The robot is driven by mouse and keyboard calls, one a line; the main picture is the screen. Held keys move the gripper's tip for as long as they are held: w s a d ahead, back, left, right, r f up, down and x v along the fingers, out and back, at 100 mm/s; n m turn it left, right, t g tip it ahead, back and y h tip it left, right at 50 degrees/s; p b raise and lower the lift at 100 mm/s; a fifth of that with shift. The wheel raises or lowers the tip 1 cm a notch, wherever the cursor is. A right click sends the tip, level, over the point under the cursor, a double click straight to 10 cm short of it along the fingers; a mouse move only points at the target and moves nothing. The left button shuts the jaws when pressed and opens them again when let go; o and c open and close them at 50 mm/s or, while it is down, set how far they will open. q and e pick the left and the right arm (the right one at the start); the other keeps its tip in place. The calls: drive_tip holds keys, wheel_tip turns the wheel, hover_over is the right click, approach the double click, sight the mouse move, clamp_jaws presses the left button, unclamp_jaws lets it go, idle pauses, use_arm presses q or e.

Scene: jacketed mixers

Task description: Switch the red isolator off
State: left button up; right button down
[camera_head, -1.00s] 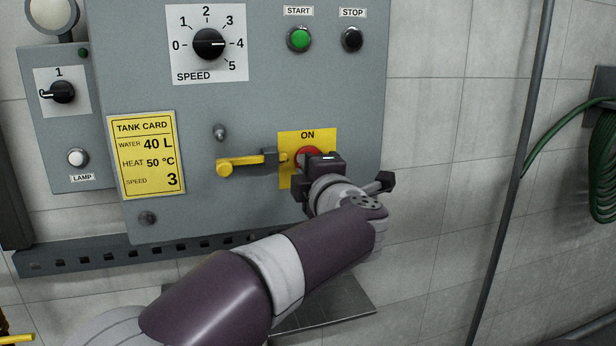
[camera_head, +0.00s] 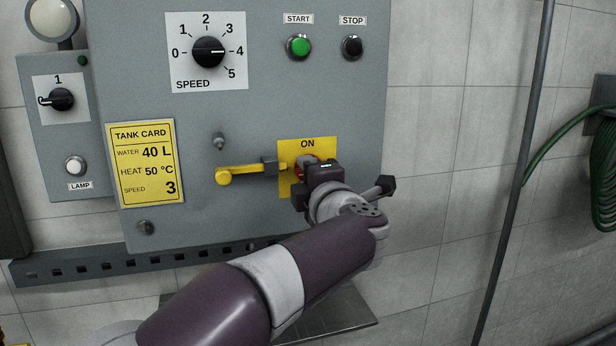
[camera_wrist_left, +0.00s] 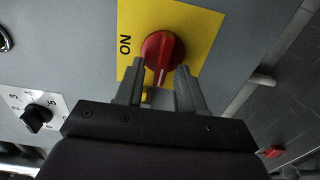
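The red isolator knob (camera_wrist_left: 162,50) sits on a yellow plate (camera_head: 326,151) marked ON, low on the grey panel. In the wrist view, a pale mark on the knob points down the picture, at about a right angle to the side where ON is printed. My left gripper (camera_wrist_left: 160,85) is open, its fingers on either side of the lower part of the knob; whether they touch it is unclear. In the head view, my gripper (camera_head: 306,180) hides most of the knob. My right gripper is not in view.
A yellow-ended lever (camera_head: 224,176) sticks out left of the plate. Above are the speed dial (camera_head: 208,51), the green start button (camera_head: 299,46) and the black stop button (camera_head: 353,46). A grey pole (camera_head: 527,140) and green hose (camera_head: 603,170) are at the right.

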use_arm(q)
drive_tip(key=shift+s, duration=0.1)
drive_tip(key=b+v, duration=0.3)
drive_tip(key=v, duration=0.9)
drive_tip(key=shift+s, duration=0.25)
drive_tip(key=shift+d, duration=0.1)
